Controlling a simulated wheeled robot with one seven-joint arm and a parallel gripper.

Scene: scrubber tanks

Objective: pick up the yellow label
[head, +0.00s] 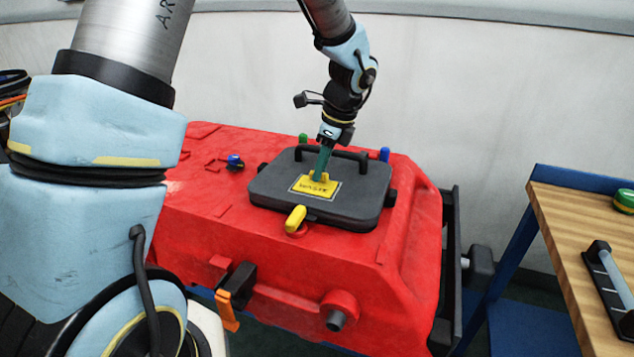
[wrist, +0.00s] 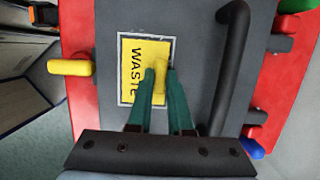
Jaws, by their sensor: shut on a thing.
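The yellow label (head: 306,186) reads WASTE and lies on the dark grey lid of the red tank, inside a light outline. It also shows in the wrist view (wrist: 133,75), with a raised yellow tab (wrist: 160,72) on it. My gripper (head: 319,175) points down at the label from above. Its green fingers (wrist: 164,85) are shut on the label's tab, one on each side. The label looks flat against the lid or very close to it; I cannot tell whether there is a gap. The fingers hide part of the label.
The grey lid (head: 360,208) has a black bar handle (head: 345,154) just behind the label and a yellow latch (head: 295,218) in front. Green and blue knobs stand behind the lid on the red tank (head: 260,260). A wooden-topped bench (head: 570,225) stands at the right.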

